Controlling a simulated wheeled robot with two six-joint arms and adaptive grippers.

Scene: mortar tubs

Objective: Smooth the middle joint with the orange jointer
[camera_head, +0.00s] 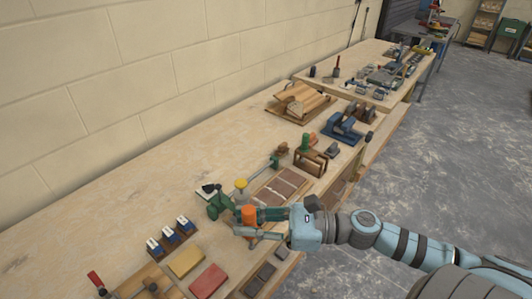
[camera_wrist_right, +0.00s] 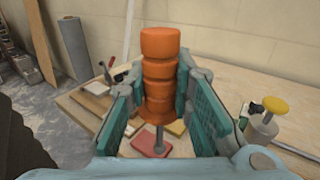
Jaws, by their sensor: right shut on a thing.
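My right gripper (camera_head: 256,222) comes in from the right and is shut on the orange jointer (camera_head: 249,214). In the right wrist view the jointer's ribbed orange handle (camera_wrist_right: 159,75) stands upright between the teal finger pads, with a thin metal shank below it. The shank's tip is hard to make out. The brick panel (camera_head: 278,188) lies flat on the bench with pale joints between its brown bricks. It is just beyond the gripper in the head view, and the jointer appears beside its near left side, apart from it. My left gripper is not in view.
A green tool (camera_head: 219,204) and a yellow knob on a metal stem (camera_head: 241,184) stand close to the jointer. Yellow (camera_head: 186,262) and red (camera_head: 208,281) blocks lie nearer. A wooden rack (camera_head: 309,160) stands beyond the panel. The bench by the wall is clear.

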